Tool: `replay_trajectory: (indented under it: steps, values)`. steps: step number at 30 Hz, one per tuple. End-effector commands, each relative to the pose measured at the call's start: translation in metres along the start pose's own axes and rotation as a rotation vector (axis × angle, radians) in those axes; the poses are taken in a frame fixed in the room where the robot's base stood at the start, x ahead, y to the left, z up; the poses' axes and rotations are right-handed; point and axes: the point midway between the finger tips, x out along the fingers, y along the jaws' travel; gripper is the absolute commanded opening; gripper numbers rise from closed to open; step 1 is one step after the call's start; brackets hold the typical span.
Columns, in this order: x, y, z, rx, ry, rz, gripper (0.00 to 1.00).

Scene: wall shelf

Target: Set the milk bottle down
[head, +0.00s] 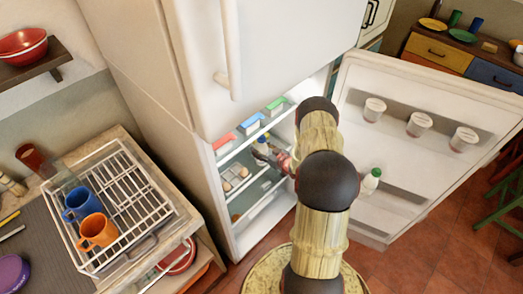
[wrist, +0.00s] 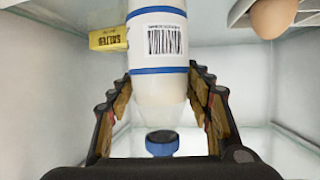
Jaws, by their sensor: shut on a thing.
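The milk bottle (wrist: 158,90) is white with blue bands, a barcode label and a blue cap. In the wrist view its cap is toward the bottom of the picture and its far end is cut off at the top edge. My gripper (wrist: 162,82) is shut on it, with one finger on each side. In the head view my gripper (head: 275,158) is inside the open fridge, and the bottle (head: 262,144) shows small and partly covered beside it. I cannot tell whether its base touches a shelf.
A yellow butter box (wrist: 108,38) is close beside the bottle. An egg (wrist: 272,17) is in the upper right corner of the wrist view. Lidded tubs (head: 250,121) stand on the fridge's upper shelf. The open fridge door (head: 420,150) holds white cups and a green-capped bottle (head: 371,181).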

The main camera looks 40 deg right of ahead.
Motion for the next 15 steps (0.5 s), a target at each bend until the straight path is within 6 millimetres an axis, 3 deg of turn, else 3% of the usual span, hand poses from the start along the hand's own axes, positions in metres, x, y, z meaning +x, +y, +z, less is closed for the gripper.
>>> replay_trajectory:
  steps: [9, 10, 15]
  values:
    - [0.0012, 0.0009, 0.0004, -0.002, 0.003, 0.001, 0.01]
    - [0.0008, 0.0003, 0.0015, 0.0, 0.0, 0.0, 0.51]
    - [0.0005, 0.0002, 0.0008, 0.0, 0.0, 0.0, 0.61]
